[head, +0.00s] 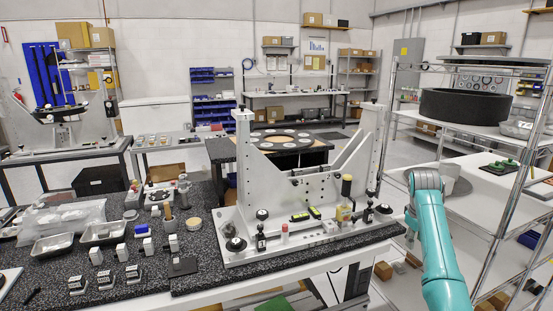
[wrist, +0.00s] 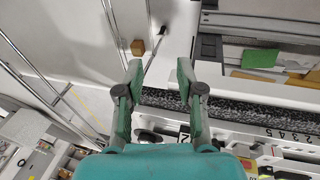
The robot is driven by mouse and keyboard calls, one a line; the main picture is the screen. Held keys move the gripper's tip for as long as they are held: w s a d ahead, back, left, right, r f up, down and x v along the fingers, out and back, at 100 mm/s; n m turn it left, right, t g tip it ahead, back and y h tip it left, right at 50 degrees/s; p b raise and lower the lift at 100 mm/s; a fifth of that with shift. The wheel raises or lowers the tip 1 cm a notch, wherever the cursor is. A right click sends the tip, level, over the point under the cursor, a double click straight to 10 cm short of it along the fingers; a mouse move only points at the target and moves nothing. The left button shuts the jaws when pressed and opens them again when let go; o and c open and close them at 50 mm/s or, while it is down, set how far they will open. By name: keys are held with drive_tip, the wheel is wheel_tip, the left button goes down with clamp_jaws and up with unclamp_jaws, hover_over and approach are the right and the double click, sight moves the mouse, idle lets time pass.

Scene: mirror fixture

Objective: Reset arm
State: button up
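My gripper (wrist: 160,80) shows in the wrist view with its two fingers spread apart and nothing between them. In the head view my teal arm rises at the right, beside the right end of the workbench, and its gripper end is mostly hidden behind the wrist. The grey mirror fixture (head: 283,181) stands upright on the speckled black bench top (head: 198,281), to the left of my arm. My arm appears apart from the fixture.
A wire shelf rack (head: 513,185) with a black round part (head: 465,106) stands close on the right of my arm. Small bottles, trays (head: 52,245) and blocks crowd the bench's left. A green block (wrist: 258,59) and a small brown box (wrist: 137,47) show in the wrist view.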

drive_tip(key=s+a+f+t, duration=0.1)
drive_tip(key=s+a+f, duration=0.2)
drive_tip(key=f, duration=0.6)
drive_tip(key=s+a+f+t, duration=0.1)
drive_tip(key=s+a+f, duration=0.2)
drive_tip(key=f, duration=0.6)
drive_tip(key=s+a+f+t, duration=0.1)
drive_tip(key=s+a+f, duration=0.15)
drive_tip(key=f, duration=0.65)
drive_tip(key=s+a+f+t, duration=0.1)
drive_tip(key=s+a+f, duration=0.25)
drive_tip(key=s, duration=0.35)
drive_tip(key=s+a+f+m+t, duration=0.1)
drive_tip(key=s+a+f, duration=0.1)
drive_tip(key=s+f, duration=0.3)
drive_tip(key=s+a+f+t, duration=0.1)
drive_tip(key=s+a+f, duration=0.2)
drive_tip(key=s, duration=0.5)
drive_tip(key=s+a+r+m+t+y, duration=0.1)
drive_tip(key=s+a+r+t, duration=0.15)
drive_tip(key=s, duration=0.85)
drive_tip(key=s+a+r+t, duration=0.1)
drive_tip(key=s+a+r, duration=0.2)
drive_tip(key=s, duration=0.8)
drive_tip(key=s+a+r+m+t+y, duration=0.1)
drive_tip(key=s+a+r+t, duration=0.1)
drive_tip(key=s+r, duration=1.5)
wheel_tip(320, 180, up, 5)
drive_tip(key=shift+s+a+m+t, duration=0.4)
drive_tip(key=shift+t, duration=0.05)
